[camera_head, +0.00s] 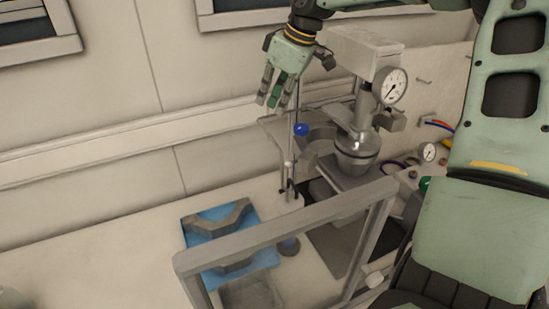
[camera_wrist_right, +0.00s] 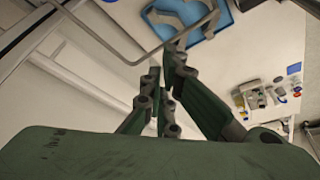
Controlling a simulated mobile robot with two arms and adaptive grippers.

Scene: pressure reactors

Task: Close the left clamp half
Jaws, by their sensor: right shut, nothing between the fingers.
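My right gripper (camera_head: 275,101) hangs in front of the back wall in the head view, fingers pointing down, shut and empty. It is up and left of the reactor, apart from it. In the wrist view its fingers (camera_wrist_right: 166,70) are close together. The reactor head (camera_head: 357,146) is a metal vessel top below a pressure gauge (camera_head: 391,86). A grey curved piece (camera_head: 319,139), seemingly a clamp half, stands to its left, swung away from the vessel. Another grey angular half-ring (camera_head: 216,222) lies in a blue tray (camera_head: 196,250). My left gripper is not in view.
A grey frame (camera_head: 285,229) stands in front of the reactor and partly hides the tray. A thin rod with a blue knob (camera_head: 301,129) rises below my right gripper. A smaller gauge (camera_head: 428,152) and coloured hoses are at right.

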